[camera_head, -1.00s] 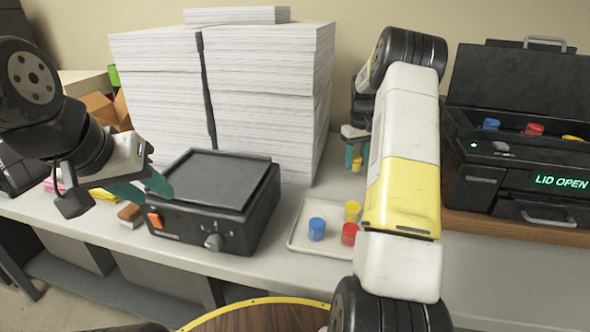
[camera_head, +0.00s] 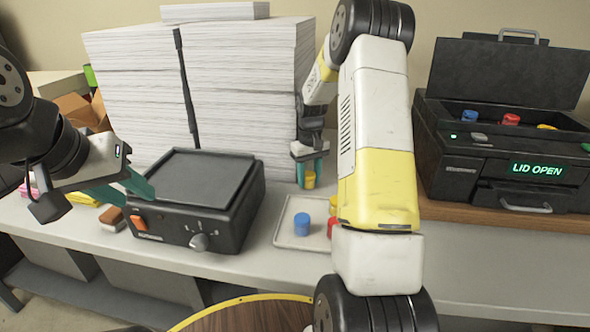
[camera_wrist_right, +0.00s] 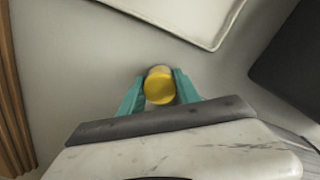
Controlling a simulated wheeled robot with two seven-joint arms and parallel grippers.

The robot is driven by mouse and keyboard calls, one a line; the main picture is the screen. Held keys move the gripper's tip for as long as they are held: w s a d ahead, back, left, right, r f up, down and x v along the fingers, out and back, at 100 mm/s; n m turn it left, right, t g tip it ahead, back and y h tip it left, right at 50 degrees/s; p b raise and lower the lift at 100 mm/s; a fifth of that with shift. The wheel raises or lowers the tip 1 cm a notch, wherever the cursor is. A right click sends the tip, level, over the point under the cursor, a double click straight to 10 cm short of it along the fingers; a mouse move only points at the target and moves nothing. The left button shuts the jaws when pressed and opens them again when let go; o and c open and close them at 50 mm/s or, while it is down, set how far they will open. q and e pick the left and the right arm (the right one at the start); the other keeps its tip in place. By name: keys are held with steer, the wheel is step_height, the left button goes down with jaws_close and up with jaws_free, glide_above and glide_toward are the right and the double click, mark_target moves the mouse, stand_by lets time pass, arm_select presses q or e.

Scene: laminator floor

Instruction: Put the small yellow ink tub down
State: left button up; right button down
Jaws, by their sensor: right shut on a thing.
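The small yellow ink tub (camera_head: 310,179) is between the teal fingers of my right gripper (camera_head: 312,170), beside the paper stack and behind the tray. In the right wrist view the tub (camera_wrist_right: 159,86) sits between both fingertips of the gripper (camera_wrist_right: 159,90), with grey table top around it. I cannot tell whether the tub touches the table. My left gripper (camera_head: 122,190) is at the left, by the black hotplate-like device, with its teal fingers apart and nothing seen between them.
A pale tray (camera_head: 288,236) holds blue, red and yellow tubs, partly hidden by my right arm. The black device (camera_head: 200,205) and paper stacks (camera_head: 245,90) stand left. A black machine (camera_head: 470,165) reading LID OPEN stands right, with tubs inside.

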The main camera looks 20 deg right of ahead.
steer(key=shift+f, duration=0.15)
steer(key=c, duration=0.9)
jaws_free()
steer(key=shift+o, duration=0.2)
